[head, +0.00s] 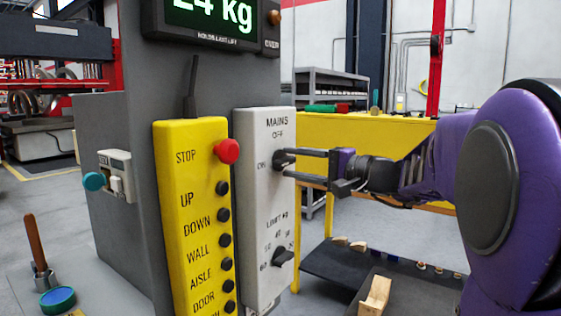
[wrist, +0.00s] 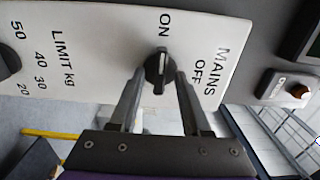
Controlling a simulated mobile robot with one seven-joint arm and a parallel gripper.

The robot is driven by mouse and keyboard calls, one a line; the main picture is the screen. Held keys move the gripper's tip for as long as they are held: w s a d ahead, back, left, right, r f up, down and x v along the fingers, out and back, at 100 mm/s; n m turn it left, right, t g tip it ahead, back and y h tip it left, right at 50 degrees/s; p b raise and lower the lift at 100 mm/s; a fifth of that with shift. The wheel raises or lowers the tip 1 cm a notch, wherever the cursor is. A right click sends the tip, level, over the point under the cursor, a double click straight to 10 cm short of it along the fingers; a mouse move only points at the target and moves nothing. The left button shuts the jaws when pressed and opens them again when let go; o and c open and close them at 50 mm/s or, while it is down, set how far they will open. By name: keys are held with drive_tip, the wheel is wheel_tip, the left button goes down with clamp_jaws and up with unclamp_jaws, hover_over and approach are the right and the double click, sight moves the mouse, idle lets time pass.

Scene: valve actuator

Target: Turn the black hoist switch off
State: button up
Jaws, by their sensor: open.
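The black hoist switch (head: 279,158) is a rotary knob on the white MAINS panel (head: 262,200). In the wrist view the knob (wrist: 159,70) shows a pale pointer line aimed toward the ON label, with OFF printed off to its right. My gripper (head: 291,164) reaches in from the right at the knob's height. In the wrist view my gripper (wrist: 160,80) is open, with one finger on each side of the knob. Whether either finger touches it I cannot tell.
A second black knob, LIMIT kg (head: 283,257), sits lower on the white panel. A yellow pendant (head: 190,215) with a red stop button (head: 227,151) and several black buttons stands to the left. A weight display (head: 215,18) is above.

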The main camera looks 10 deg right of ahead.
clamp_jaws()
drive_tip(key=shift+m, duration=0.3)
idle(0.3)
drive_tip(key=m+p, duration=0.2)
drive_tip(key=m, duration=0.1)
drive_tip(key=shift+r+m, duration=0.15)
drive_tip(key=shift+m, duration=0.25)
drive_tip(key=m+p, duration=0.3)
drive_tip(key=m, duration=0.2)
drive_tip(key=m+p, duration=0.3)
drive_tip(key=m, duration=0.1)
drive_tip(key=shift+m+p, duration=0.4)
drive_tip(key=shift+m, duration=1.4)
